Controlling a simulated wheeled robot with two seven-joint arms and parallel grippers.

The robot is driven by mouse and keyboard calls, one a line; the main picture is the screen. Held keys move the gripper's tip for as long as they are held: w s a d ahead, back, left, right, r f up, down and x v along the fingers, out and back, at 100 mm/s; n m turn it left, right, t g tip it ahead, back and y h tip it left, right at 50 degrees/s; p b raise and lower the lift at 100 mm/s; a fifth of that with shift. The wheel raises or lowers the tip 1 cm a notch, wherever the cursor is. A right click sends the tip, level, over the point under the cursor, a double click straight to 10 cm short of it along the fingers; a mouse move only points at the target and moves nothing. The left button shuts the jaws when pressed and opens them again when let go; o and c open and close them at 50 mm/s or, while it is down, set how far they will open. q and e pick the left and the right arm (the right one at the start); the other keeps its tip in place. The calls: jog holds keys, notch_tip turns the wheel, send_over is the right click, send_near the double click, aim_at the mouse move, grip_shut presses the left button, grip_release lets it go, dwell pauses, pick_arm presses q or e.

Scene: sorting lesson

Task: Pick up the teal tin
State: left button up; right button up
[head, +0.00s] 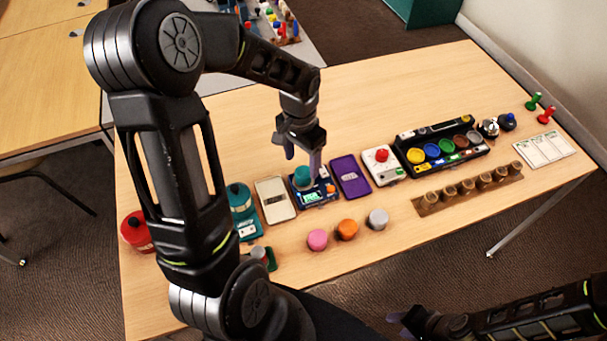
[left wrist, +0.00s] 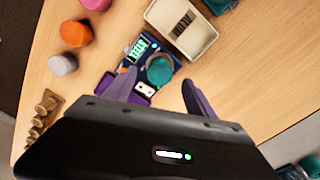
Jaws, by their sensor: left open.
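The teal tin (head: 302,175) is a short round tin standing on a blue scale (head: 318,196) with a lit green display. In the left wrist view, the tin (left wrist: 160,70) lies between the fingertips as seen from above, on the scale (left wrist: 141,49). My left gripper (head: 302,158) points down over the tin. In the left wrist view, its purple fingers (left wrist: 157,80) are open, and I see no grip on the tin. My right gripper (head: 396,322) is low at the bottom edge of the head view, away from the tin; its jaw opening is unclear.
A cream tray (head: 275,205) and a purple case (head: 350,177) flank the scale closely. Pink (head: 317,239), orange (head: 347,229) and grey (head: 377,219) tins stand in front. A teal-based device (head: 240,200) is further left.

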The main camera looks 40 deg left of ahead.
aim_at(304, 172)
pick_arm(q)
jog(key=shift+w+f+p, duration=0.2)
jog(key=shift+f+p, duration=0.3)
jog(key=shift+f, duration=2.15)
jog(key=shift+c, duration=0.2)
grip_shut()
jog(key=shift+r, duration=0.2)
notch_tip(304, 172, up, 10)
jog(key=shift+f+b, duration=0.15)
jog(key=shift+b, duration=0.3)
